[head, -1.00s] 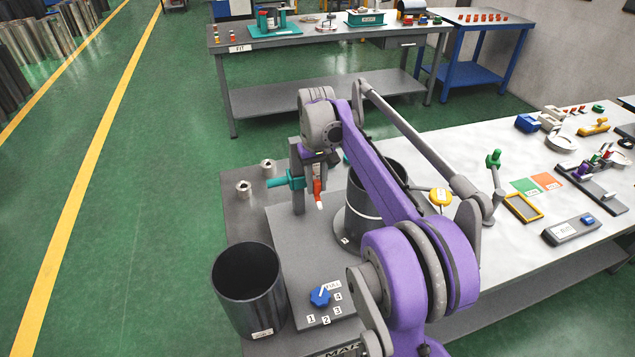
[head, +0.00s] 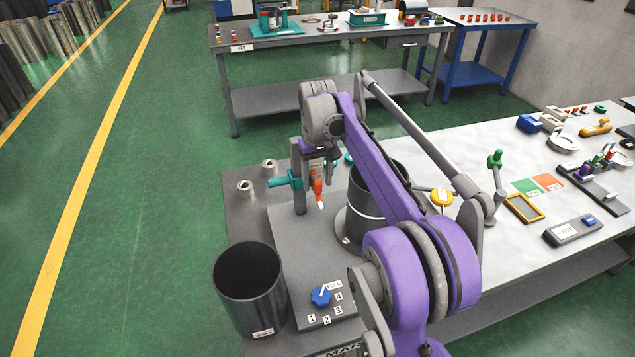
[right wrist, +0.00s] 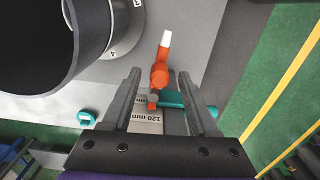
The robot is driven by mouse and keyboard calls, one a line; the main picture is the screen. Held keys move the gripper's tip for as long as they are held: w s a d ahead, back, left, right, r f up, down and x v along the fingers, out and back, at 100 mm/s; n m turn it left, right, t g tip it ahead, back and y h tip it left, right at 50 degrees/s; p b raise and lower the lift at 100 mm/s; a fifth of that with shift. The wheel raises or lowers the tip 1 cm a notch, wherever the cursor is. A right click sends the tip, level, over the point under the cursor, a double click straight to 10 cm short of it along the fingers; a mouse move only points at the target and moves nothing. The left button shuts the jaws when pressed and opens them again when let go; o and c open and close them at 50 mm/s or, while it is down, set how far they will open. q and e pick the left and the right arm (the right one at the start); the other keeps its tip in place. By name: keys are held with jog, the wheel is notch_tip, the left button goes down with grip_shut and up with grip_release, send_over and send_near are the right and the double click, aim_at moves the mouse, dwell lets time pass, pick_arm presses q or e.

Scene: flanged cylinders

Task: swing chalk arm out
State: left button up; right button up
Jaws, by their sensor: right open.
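The chalk arm (head: 317,187) is a small orange holder with a white tip, mounted on a grey post with a teal clamp (head: 284,181). In the right wrist view the chalk arm (right wrist: 161,66) points away from my palm, with its white tip slightly right. My right gripper (head: 322,172) is open. In the right wrist view its fingers (right wrist: 158,76) stand to either side of the orange holder's near end, with visible gaps. The dark flanged cylinder (head: 367,205) stands just right of the post, partly hidden by my arm. My left gripper is not in view.
A large dark open cylinder (head: 249,290) stands at the front left. A blue knob (head: 321,296) with number labels sits on the plate between. A white bench (head: 520,270) with small tools lies right. Green floor is free at left.

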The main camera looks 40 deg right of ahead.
aim_at(318, 181)
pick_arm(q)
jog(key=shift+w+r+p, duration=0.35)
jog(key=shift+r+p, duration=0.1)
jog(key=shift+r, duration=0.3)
pick_arm(e)
notch_tip(318, 181, up, 9)
jog(key=shift+r, duration=0.2)
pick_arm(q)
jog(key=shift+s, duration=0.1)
pick_arm(e)
jog(key=shift+f, duration=0.1)
